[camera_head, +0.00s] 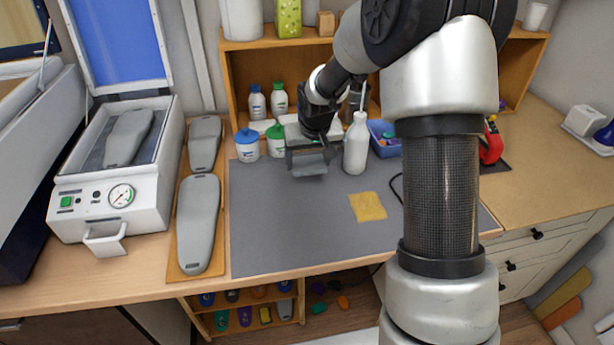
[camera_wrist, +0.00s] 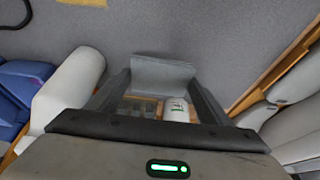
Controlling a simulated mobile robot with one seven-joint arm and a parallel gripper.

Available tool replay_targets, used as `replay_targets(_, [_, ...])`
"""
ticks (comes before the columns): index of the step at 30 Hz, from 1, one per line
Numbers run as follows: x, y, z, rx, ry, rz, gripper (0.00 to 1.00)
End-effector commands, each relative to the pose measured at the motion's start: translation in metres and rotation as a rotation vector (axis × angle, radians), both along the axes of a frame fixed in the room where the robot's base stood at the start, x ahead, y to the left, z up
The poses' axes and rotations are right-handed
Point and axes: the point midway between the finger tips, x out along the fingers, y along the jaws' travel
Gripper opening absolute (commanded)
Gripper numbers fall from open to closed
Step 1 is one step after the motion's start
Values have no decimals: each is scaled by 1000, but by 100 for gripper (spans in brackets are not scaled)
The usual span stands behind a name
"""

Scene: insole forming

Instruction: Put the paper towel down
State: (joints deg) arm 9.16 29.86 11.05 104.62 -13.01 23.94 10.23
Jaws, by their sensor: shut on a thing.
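My gripper (camera_head: 310,168) is over the back part of the grey mat (camera_head: 300,225), in front of the small bottles and left of a white squeeze bottle. It is shut on a pale grey folded sheet, which seems to be the paper towel (camera_head: 311,170). In the wrist view the towel (camera_wrist: 162,74) spans between the two fingertips of my gripper (camera_wrist: 160,85). In the head view its lower edge hangs close above the mat; I cannot tell whether it touches. A yellow cloth (camera_head: 368,206) lies flat on the mat, to the right and nearer.
The white squeeze bottle (camera_head: 356,145) stands close right of my gripper, with a blue bin (camera_head: 384,138) beyond. Blue-capped (camera_head: 247,146) and green-capped (camera_head: 276,140) jars stand at left. Grey foot forms (camera_head: 198,222) lie on a board at left. The mat's front left is clear.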

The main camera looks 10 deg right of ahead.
Motion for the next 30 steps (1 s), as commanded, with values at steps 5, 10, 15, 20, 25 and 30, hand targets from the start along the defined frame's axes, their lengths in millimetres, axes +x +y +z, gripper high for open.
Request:
replay_targets(5, [0, 1, -15, 1, 1, 0, 52])
replay_targets(10, [-1, 1, -38, 0, 3, 1, 52])
replay_targets(15, [0, 0, -50, 0, -1, -1, 52])
replay_targets(20, [0, 0, -49, 0, -1, -1, 52])
replay_targets(25, [0, 0, -53, 1, -1, -1, 76])
replay_targets(30, [0, 0, -53, 0, -1, -1, 92])
